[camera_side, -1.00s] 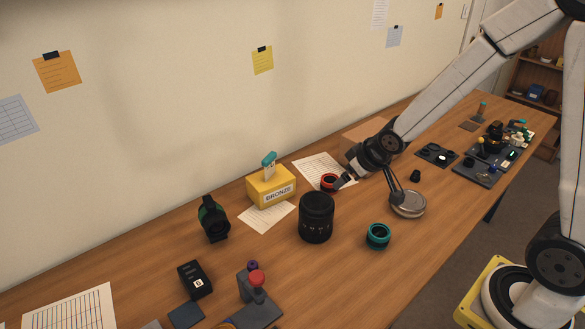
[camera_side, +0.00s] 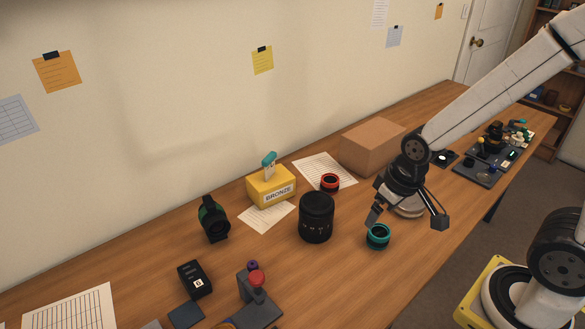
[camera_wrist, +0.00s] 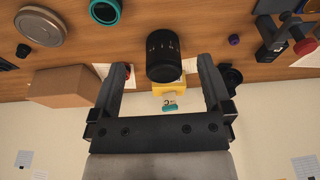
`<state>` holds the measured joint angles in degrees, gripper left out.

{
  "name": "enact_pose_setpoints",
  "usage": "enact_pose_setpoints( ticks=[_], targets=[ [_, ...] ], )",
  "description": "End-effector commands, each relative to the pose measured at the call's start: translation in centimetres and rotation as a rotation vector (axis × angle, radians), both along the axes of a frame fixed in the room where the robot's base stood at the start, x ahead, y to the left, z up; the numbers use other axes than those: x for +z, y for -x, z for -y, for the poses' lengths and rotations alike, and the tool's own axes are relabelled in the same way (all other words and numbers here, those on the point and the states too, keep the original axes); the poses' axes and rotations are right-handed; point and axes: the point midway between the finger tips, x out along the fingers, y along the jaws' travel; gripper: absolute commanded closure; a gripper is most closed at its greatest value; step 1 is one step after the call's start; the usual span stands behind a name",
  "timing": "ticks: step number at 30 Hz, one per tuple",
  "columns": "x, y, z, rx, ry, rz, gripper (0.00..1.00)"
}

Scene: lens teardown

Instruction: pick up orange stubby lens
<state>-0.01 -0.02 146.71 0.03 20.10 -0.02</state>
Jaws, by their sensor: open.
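The orange stubby lens (camera_side: 330,182), a short dark ring with an orange-red band, sits on the table beside a printed sheet, behind the tall black lens (camera_side: 316,216). In the wrist view only a sliver of the orange lens (camera_wrist: 128,71) shows by the left finger, which hides most of it. My gripper (camera_side: 406,220) is open and empty, above the table to the right of the orange lens and apart from it. In the wrist view the spread fingers (camera_wrist: 162,66) have the tall black lens (camera_wrist: 163,55) between them in the picture.
A teal ringed lens (camera_side: 377,236) stands below my gripper in the side view. A cardboard box (camera_side: 370,146) is behind the arm. A round metal dish (camera_side: 408,211) is partly hidden by my gripper. A yellow BRONZE box (camera_side: 270,187) stands left of the orange lens.

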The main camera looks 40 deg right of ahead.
Motion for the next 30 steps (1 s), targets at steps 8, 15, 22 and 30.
enact_pose_setpoints(
  ticks=[8, 15, 22, 30],
  targets=[
    [0.0, 0.0, 0.0, 0.0, 0.0, 0.001, 0.0],
    [0.0, 0.0, 0.0, 0.0, 0.0, 0.001, 0.0],
    [0.1, -0.1, 0.0, 0.0, 0.0, 0.002, 0.0],
    [1.8, -0.2, 0.0, 0.0, 0.0, 0.006, 0.0]
  ],
)
